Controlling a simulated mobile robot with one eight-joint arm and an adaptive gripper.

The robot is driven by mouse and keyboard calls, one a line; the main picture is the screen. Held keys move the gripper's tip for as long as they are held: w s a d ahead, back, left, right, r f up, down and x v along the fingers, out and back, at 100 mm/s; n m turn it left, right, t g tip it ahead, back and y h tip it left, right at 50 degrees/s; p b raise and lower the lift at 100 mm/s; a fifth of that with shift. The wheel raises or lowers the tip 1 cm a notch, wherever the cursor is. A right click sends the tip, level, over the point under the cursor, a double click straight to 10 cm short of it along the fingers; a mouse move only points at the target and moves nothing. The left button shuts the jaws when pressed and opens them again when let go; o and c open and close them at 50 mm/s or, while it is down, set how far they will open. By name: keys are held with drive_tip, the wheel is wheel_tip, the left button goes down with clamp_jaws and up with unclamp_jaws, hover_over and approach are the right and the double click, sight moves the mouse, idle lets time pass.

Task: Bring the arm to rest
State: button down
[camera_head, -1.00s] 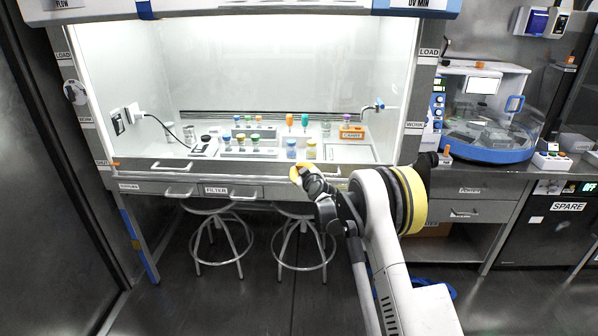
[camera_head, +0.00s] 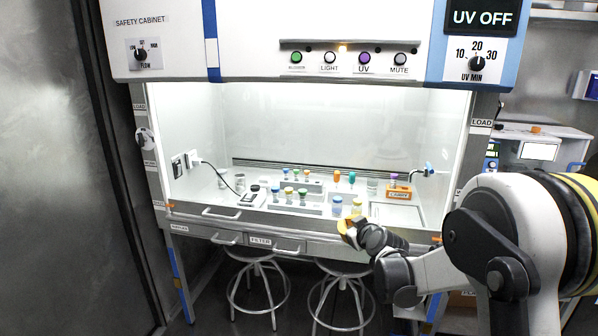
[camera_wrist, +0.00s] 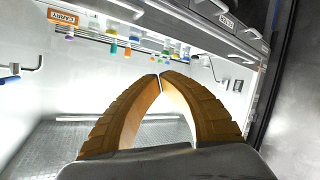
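My gripper (camera_head: 346,232) is in front of the safety cabinet (camera_head: 330,120), at its front edge in the head view. In the wrist view its two tan fingers (camera_wrist: 160,78) meet at the tips, with nothing between them. My arm reaches in from the right, bent at the elbow. In the head view the gripper overlaps the cabinet's front rail, and I cannot tell the gap between them.
Several coloured vials stand in racks (camera_head: 290,207) on the cabinet floor. An orange CARRY rack (camera_head: 398,191) stands at the right; it also shows in the wrist view (camera_wrist: 62,18). Two stools (camera_head: 342,270) stand below. A dark wall panel (camera_head: 60,180) is at the left.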

drive_tip(key=s+a+r+m+g, duration=0.15)
drive_tip(key=s+r, duration=0.25)
drive_tip(key=s, duration=0.6)
drive_tip(key=s+r+m+g, duration=0.15)
drive_tip(key=s+r, duration=0.25)
drive_tip(key=s, duration=0.6)
drive_tip(key=s+d+f+m+g+h, duration=0.1)
drive_tip(key=s+f+g, duration=0.1)
drive_tip(key=s, duration=1)
drive_tip(key=s+d+f+m+g+h, duration=0.1)
drive_tip(key=s+d+f+m, duration=0.1)
drive_tip(key=s, duration=1)
drive_tip(key=shift+f+g, duration=0.4)
drive_tip(key=shift+f, duration=0.35)
